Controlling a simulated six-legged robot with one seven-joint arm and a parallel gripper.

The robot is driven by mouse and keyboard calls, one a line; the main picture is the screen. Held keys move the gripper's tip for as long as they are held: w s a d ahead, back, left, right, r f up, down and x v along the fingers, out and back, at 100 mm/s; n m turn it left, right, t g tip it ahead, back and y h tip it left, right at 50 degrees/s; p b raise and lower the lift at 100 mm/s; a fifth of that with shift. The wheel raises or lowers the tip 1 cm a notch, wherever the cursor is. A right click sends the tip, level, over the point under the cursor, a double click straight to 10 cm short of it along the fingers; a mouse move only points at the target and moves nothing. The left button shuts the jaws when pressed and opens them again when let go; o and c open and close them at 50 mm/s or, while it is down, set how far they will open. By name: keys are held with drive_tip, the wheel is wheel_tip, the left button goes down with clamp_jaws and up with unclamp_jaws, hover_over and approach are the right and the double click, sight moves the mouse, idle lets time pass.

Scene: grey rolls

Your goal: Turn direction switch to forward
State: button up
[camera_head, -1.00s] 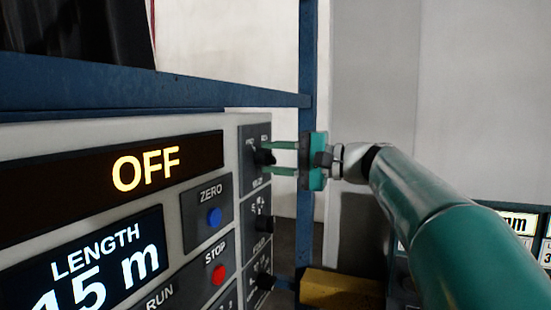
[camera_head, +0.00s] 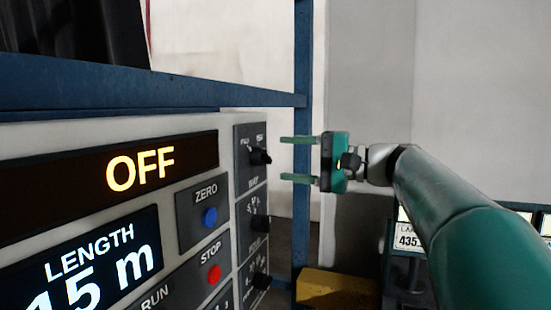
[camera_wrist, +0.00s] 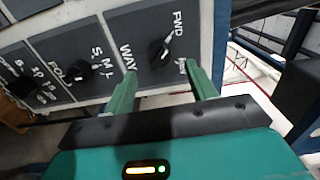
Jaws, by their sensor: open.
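The direction switch is a black knob (camera_head: 260,157) on the top-right dark plate of the control panel, marked WAY. In the wrist view the same knob (camera_wrist: 158,52) has its pale mark leaning toward the FWD label; a second label, partly hidden, sits beside my right finger. My gripper (camera_head: 282,158) is open and empty, just right of the knob in the head view, its two green fingers level above and below it and apart from it. In the wrist view my gripper (camera_wrist: 161,69) has a finger on either side of the knob's line, short of it.
More black knobs (camera_head: 260,222) sit below on the panel. A lit display reads OFF (camera_head: 140,167); blue ZERO (camera_head: 209,216) and red STOP (camera_head: 214,274) buttons lie left. A blue frame post (camera_head: 301,215) stands behind my gripper. A yellow block (camera_head: 335,290) is below.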

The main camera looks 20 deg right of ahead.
drive_tip(key=v, duration=0.8)
drive_tip(key=shift+s+d, duration=0.25)
drive_tip(key=shift+d, duration=0.05)
drive_tip(key=s+a+f+g+h, duration=0.2)
drive_tip(key=s+a+f+h, duration=0.15)
drive_tip(key=a+f, duration=0.4)
drive_tip(key=s+a+f+g+h, duration=0.2)
drive_tip(key=s+a+f+h, duration=0.15)
drive_tip(key=f, duration=0.75)
drive_tip(key=s+f+n+g+h, duration=0.1)
drive_tip(key=s+f+n+h, duration=0.6)
drive_tip(key=s+f, duration=0.4)
wheel_tip(320, 180, down, 6)
drive_tip(key=shift+s+a+r+h, duration=0.2)
drive_tip(key=shift+a+h, duration=0.05)
drive_tip(key=shift+h, duration=0.05)
